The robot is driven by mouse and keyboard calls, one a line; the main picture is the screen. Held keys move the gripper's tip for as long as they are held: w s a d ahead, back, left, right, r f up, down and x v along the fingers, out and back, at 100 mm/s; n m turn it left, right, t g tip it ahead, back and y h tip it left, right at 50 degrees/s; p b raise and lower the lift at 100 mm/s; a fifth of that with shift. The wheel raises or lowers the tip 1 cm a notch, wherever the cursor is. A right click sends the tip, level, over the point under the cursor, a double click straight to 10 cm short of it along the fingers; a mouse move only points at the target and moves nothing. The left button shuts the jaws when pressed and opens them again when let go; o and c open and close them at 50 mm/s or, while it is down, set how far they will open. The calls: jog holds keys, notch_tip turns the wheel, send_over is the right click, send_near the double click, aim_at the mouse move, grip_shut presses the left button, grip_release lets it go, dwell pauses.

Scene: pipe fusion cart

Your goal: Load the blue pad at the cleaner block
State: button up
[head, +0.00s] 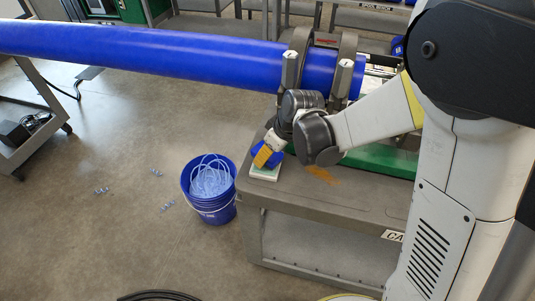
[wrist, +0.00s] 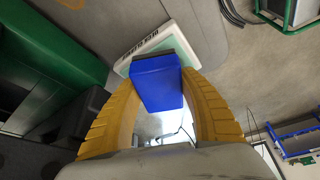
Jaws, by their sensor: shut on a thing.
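The blue pad (wrist: 157,84) is a small block with a dark edge on its far side. My gripper (wrist: 160,100) has yellow fingers on both sides of it and is shut on it. In the head view my gripper (head: 264,156) points down at the cart's left corner, with the blue pad (head: 275,161) partly hidden by the fingers. The cleaner block (head: 264,172) is a white, green-edged slab on the cart top, just below the pad. In the wrist view the cleaner block (wrist: 160,45) shows beyond the pad; whether they touch is unclear.
The grey cart (head: 340,197) has an orange smear on its top. A large blue pipe (head: 150,52) runs above it through clamp rings (head: 347,65). A blue bucket (head: 210,187) with coiled clear tubing stands on the floor to the left.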

jog(key=shift+f+b, duration=0.45)
dwell(1.3)
jog(key=shift+r, duration=0.1)
jog(key=shift+r, duration=0.25)
jog(key=shift+c, duration=0.6)
jog(key=shift+r+p, duration=2.65)
jog(key=shift+r, duration=0.6)
jog(key=shift+f, duration=0.1)
